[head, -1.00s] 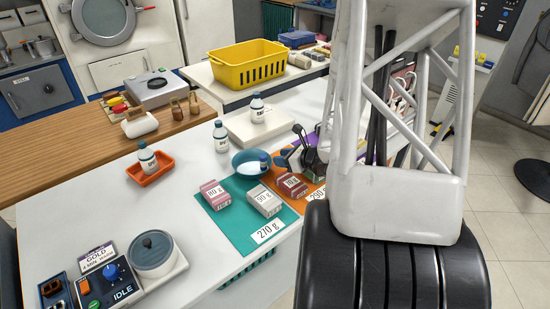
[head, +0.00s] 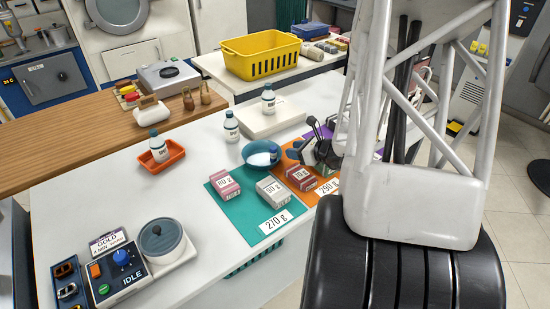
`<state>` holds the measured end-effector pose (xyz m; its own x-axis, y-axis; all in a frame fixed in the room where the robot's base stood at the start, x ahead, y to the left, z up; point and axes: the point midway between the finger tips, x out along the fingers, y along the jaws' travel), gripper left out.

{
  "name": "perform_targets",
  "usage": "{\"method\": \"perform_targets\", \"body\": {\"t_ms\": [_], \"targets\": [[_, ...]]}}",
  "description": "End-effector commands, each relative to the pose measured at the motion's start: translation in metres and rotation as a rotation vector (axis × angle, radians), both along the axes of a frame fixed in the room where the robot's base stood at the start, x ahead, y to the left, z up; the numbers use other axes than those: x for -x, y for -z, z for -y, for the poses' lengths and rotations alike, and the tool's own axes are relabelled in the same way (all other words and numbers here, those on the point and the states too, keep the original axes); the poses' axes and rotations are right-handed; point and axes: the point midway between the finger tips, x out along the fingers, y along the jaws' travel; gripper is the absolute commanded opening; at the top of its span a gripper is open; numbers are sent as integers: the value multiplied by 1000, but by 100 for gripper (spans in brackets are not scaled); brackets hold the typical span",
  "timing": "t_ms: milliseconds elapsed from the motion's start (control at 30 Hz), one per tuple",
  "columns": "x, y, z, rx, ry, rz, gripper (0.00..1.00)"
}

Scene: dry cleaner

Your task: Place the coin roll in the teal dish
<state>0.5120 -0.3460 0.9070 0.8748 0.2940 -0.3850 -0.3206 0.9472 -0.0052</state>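The teal dish (head: 253,160) is a round bowl with a pale inside, on the white counter just behind the teal mat. A small dark blue piece (head: 273,153) shows at its right side; I cannot tell whether it is the coin roll or whether it lies inside the dish. No other coin roll can be made out. My gripper (head: 306,150), dark and grey, is just right of the dish above the orange mat. Its fingertips are small and partly hidden, so I cannot tell whether they are open or hold anything.
Labelled boxes stand on the teal mat (head: 236,213) and the orange mat (head: 328,189). White bottles (head: 231,128) stand behind the dish, and one is in an orange tray (head: 174,161). A control box (head: 118,270) is at front left. The counter's left middle is clear.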

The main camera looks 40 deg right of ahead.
Motion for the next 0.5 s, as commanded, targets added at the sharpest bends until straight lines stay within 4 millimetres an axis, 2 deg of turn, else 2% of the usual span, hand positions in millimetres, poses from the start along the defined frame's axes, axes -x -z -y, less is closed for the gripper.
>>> {"method": "perform_targets", "body": {"t_ms": [167,267,500], "targets": [[-5,-14,-22,49,-85,1,38],[-8,-28,-46,103,-176,4,38],[-5,-68,-125,296,-490,14,38]]}}
